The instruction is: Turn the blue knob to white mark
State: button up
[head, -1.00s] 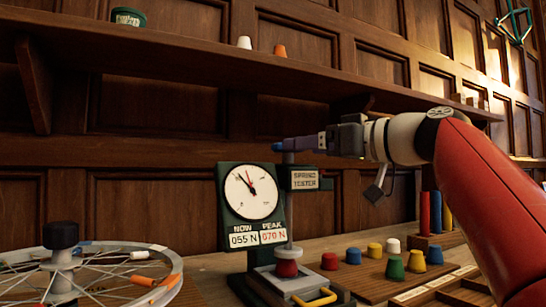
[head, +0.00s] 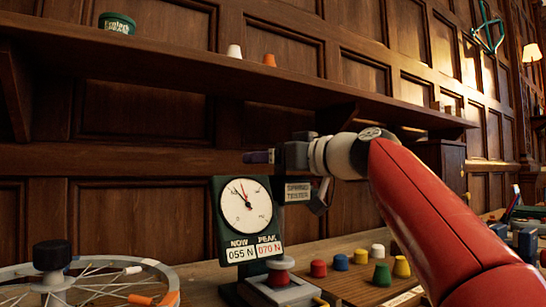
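My gripper (head: 258,157) points left above the dark green spring tester (head: 222,225), its dark purple fingers seen from the side. I cannot tell whether they are apart or closed, and no held thing shows. The tester has a white dial and readouts of 055 N and 070 N. A red piece (head: 279,278) with a grey disc on top sits on its base. No blue knob or white mark can be clearly made out on the tester. A small blue tapered piece (head: 341,262) stands among other coloured pieces on the bench.
A spoked wheel (head: 150,270) with a black-topped hub lies at the left. Red, yellow, white and green pieces stand on a wooden board (head: 345,285) right of the tester. A shelf (head: 200,78) runs along the panelled wall above. My red arm covers the right foreground.

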jog(key=c, duration=1)
jog(key=shift+n+g+y, duration=0.4)
jog(key=shift+g, duration=0.1)
jog(key=shift+n+g+y, duration=0.6)
jog(key=shift+n+g, duration=0.1)
jog(key=shift+g, duration=0.2)
jog(key=n+g+p, duration=0.1)
jog(key=n+g+y+p, duration=0.1)
jog(key=g, duration=0.1)
jog(key=shift+s+a+r, duration=0.1)
jog(key=shift+s+r, duration=0.05)
jog(key=shift+s, duration=0.1)
jog(key=shift+s+a+n+g+y+p, duration=0.1)
jog(key=shift+n+g+y+p, duration=0.15)
jog(key=shift+n+g+p, duration=0.45)
jog(key=shift+s+d+n+g+y+p, duration=0.15)
jog(key=shift+n+g, duration=0.3)
jog(key=shift+g, duration=0.5)
jog(key=shift+s+a+n+g+y+p, duration=0.15)
jog(key=shift+n+g+y+p, duration=0.2)
jog(key=shift+n+g, duration=0.35)
jog(key=shift+g, duration=0.35)
